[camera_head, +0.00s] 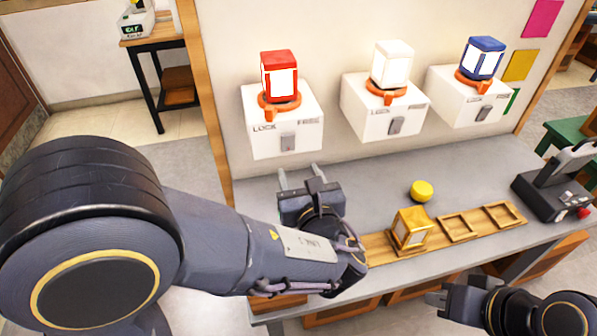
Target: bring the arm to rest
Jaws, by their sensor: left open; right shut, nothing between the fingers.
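My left gripper (298,178) is open and empty over the left part of the grey counter, below the white box with the red lantern. Its arm comes in from the left and covers much of the lower left. My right gripper (432,299) is shut and empty at the lower right, in front of the counter's front edge. A gold lantern (411,229) stands upright in the left part of a wooden rack. The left gripper is apart from it.
Red (279,76), white (391,64) and blue (483,58) lanterns sit on white wall boxes. A yellow round object (421,190) lies on the counter (365,185). The wooden rack (470,236) has two empty frames. A dark device with a red button (556,192) stands at the right.

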